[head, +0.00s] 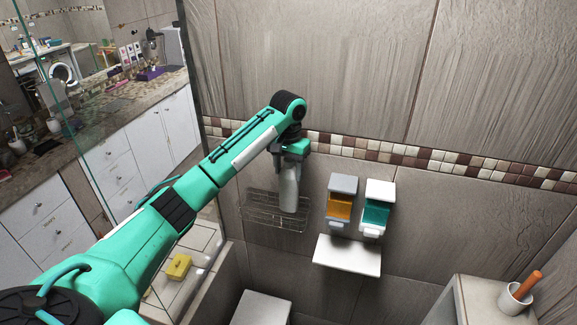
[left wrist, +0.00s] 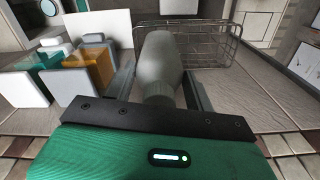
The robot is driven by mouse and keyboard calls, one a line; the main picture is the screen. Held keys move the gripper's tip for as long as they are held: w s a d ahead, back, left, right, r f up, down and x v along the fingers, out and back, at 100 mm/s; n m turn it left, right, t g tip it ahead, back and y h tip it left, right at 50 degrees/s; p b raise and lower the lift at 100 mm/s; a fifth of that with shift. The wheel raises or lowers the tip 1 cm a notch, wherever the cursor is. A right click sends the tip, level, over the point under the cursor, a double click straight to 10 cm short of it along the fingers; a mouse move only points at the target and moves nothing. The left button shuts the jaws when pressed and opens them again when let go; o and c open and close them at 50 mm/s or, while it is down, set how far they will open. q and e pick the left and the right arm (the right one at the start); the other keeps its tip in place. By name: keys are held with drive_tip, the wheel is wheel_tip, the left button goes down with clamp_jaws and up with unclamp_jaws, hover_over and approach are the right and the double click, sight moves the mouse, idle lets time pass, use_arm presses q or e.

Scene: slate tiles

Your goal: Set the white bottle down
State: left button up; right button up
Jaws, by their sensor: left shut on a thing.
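The white bottle (head: 289,192) hangs from my left gripper (head: 291,160) in the head view, in front of the wire basket (head: 262,212) on the tiled wall. The gripper is shut on the bottle's upper end. In the left wrist view the bottle (left wrist: 160,65) looks pale grey and sits between the two fingers (left wrist: 160,88). The wire basket (left wrist: 205,45) is just beyond it there. I cannot tell whether the bottle's lower end is inside the basket or touches it. My right gripper is not in view.
Two wall dispensers, one orange (head: 340,205) and one teal (head: 376,212), hang right of the bottle, with a white shelf (head: 347,255) below them. A glass panel (head: 100,120) stands at left before the white cabinets (head: 113,150). A white cup (head: 515,298) stands on the ledge at lower right.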

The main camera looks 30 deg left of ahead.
use_arm(q)
drive_tip(key=shift+f, duration=0.5)
drive_tip(key=o, duration=1.4)
drive_tip(key=shift+o, duration=0.2)
wheel_tip(320, 180, up, 13)
drive_tip(key=shift+r+b, duration=0.1)
drive_tip(key=shift+b, duration=0.75)
